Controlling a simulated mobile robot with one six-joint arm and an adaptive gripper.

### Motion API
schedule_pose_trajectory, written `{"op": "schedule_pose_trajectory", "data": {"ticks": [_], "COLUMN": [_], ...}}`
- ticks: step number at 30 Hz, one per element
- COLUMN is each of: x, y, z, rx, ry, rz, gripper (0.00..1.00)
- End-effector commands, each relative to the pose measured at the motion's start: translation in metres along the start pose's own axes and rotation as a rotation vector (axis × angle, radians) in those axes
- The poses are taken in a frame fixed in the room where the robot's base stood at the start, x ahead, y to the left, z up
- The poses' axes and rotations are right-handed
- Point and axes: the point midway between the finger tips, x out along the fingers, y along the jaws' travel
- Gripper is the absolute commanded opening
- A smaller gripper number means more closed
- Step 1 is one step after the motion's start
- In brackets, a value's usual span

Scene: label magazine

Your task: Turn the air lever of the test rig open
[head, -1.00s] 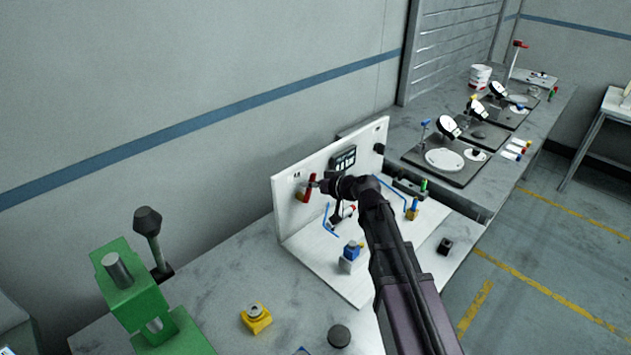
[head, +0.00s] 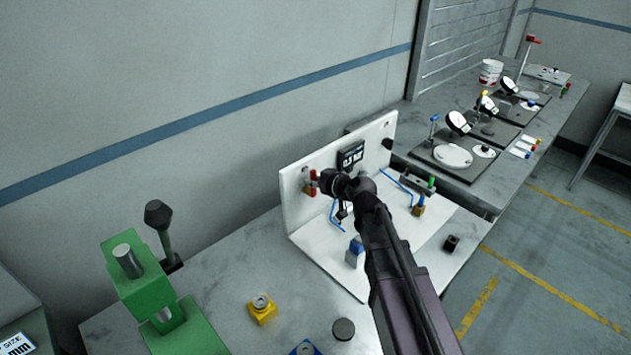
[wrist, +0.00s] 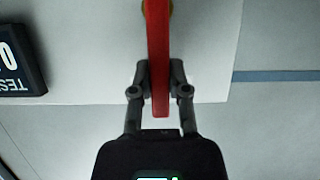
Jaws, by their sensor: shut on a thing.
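The test rig is a white panel and base (head: 297,208) on the grey bench in the head view. Its red air lever (head: 312,187) is on the left part of the upright panel, partly hidden by my gripper. In the wrist view the red lever (wrist: 157,60) runs down from a brass pivot at the top edge and ends between the two fingers. My gripper (wrist: 159,88) is shut on the lever near its free end. In the head view my gripper (head: 320,183) reaches the panel from the right.
A dark display (head: 351,158) is on the panel, right of the lever. A blue tube (head: 334,218) and a blue-topped fitting (head: 355,250) are near my arm. A green press (head: 150,290) and a yellow block (head: 262,309) stand to the left.

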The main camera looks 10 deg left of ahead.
Motion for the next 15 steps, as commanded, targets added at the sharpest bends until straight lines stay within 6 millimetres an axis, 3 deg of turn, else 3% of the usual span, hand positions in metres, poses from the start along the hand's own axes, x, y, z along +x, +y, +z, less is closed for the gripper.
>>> {"op": "schedule_pose_trajectory", "data": {"ticks": [2,3,6,15], "x": [-0.0013,-0.0013,-0.0011,-0.0002], "y": [-0.0037,-0.0039,-0.0036,-0.0024], "z": [0.0023,0.0023,0.002,0.0008], "rx": [-0.005,-0.005,-0.004,-0.002], "ry": [-0.006,-0.006,-0.005,-0.003], "rz": [-0.008,-0.008,-0.008,-0.005], "gripper": [0.0,0.31,0.57,0.57]}}
